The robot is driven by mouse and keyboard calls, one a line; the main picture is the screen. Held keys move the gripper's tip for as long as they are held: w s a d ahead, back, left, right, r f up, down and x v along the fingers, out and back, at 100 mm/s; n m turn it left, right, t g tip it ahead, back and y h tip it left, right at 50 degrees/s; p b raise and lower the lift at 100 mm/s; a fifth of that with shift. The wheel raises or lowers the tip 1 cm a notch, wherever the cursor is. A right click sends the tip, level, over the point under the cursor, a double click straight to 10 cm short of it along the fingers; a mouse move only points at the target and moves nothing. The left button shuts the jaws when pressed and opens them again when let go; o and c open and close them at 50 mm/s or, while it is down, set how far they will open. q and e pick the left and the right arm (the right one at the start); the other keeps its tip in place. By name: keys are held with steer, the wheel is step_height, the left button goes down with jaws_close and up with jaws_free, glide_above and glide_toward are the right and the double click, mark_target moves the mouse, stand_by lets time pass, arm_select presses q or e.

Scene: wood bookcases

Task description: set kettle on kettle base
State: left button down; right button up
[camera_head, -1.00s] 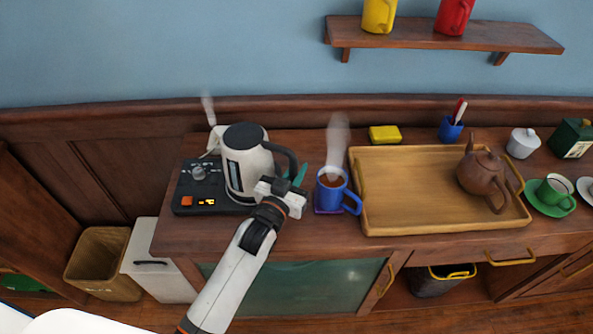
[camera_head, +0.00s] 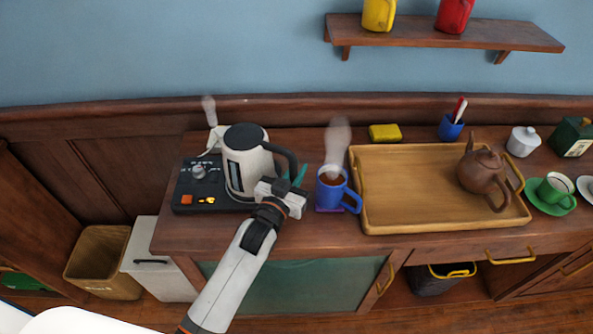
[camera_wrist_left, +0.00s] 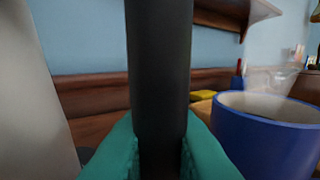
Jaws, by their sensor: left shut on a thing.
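The white kettle (camera_head: 247,168) with a dark lid and black handle stands upright at the left end of the wood counter. It is over the right part of the black kettle base (camera_head: 184,197), which has a knob and lit orange marks. I cannot tell whether the kettle's bottom is fully seated, as the base beneath it is hidden. My left gripper (camera_head: 296,174) is shut on the kettle's black handle, which also shows in the left wrist view (camera_wrist_left: 160,75) between teal fingertips. The kettle's pale body (camera_wrist_left: 35,100) shows at that view's left. My right gripper is not in view.
A steaming blue mug (camera_head: 332,194) stands just right of my left gripper. Further right is a wooden tray (camera_head: 415,215) with a brown teapot (camera_head: 482,172). A yellow block (camera_head: 385,133) and blue pen cup (camera_head: 450,129) stand behind. A shelf (camera_head: 450,36) hangs above.

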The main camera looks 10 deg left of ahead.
arm_select(q)
steer(key=shift+f, duration=0.1)
steer(key=c, duration=1.7)
jaws_free()
steer(key=shift+f, duration=0.15)
steer(key=shift+s+a+p, duration=0.1)
steer(key=shift+s+p, duration=0.2)
steer(key=shift+s, duration=0.35)
steer(key=shift+s+a+p, duration=0.2)
steer(key=shift+s+p, duration=0.25)
steer(key=shift+s, duration=0.55)
steer(key=shift+s+a+p, duration=0.2)
steer(key=shift+s+p, duration=0.2)
steer(key=shift+s, duration=0.6)
steer(key=shift+s+a+p, duration=0.15)
steer(key=shift+s+p, duration=0.15)
steer(key=shift+s, duration=0.65)
steer(key=shift+s+a+p, duration=0.2)
steer(key=shift+s+p, duration=0.15)
steer(key=shift+s, duration=0.6)
steer(key=shift+s+a+p, duration=0.15)
steer(key=shift+s+p, duration=0.15)
steer(key=shift+s, duration=0.65)
